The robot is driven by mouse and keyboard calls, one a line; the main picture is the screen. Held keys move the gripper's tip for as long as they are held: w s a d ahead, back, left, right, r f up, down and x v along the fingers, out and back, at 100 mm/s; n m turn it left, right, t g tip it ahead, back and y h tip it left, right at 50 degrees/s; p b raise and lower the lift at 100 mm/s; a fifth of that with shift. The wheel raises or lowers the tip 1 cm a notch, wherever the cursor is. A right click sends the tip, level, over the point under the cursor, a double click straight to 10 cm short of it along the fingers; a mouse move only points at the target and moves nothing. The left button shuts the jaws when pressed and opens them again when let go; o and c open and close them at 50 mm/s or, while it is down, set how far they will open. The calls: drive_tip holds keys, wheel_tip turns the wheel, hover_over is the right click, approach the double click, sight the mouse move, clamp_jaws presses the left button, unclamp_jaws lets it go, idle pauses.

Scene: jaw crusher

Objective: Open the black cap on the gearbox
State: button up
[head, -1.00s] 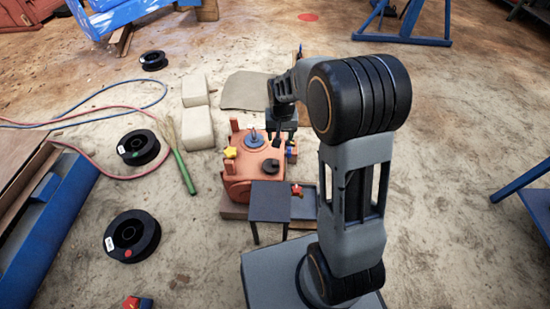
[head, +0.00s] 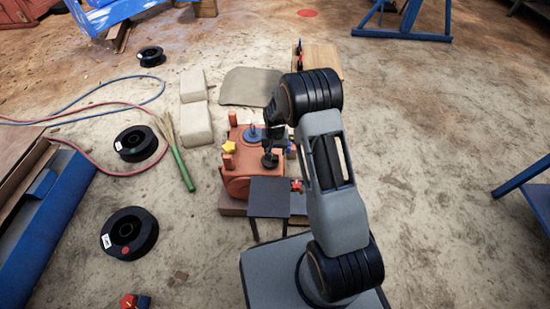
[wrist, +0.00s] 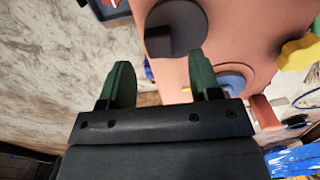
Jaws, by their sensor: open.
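The gearbox is an orange-red box (head: 239,184) on the ground, left of my arm. Its black cap (head: 269,161) is a round disc with a raised grip bar, on the gearbox top. In the wrist view the cap (wrist: 176,22) lies just beyond my fingertips, with its bar facing the right finger. My gripper (wrist: 160,68) is open and empty, with green fingers apart. In the head view my gripper (head: 273,147) hangs close above the cap and partly covers the area behind it. I cannot tell whether a finger touches the cap.
A yellow star knob (head: 228,148) and a blue round fitting (head: 252,134) are also on the gearbox top. A small dark table (head: 268,197) stands in front. A green-handled broom (head: 182,168) and pale blocks (head: 196,122) lie left.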

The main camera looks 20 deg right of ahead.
sight(275, 156)
drive_tip(key=shift+f+b, duration=0.5)
drive_tip(key=shift+f, duration=1.35)
drive_tip(key=shift+c, duration=0.3)
clamp_jaws()
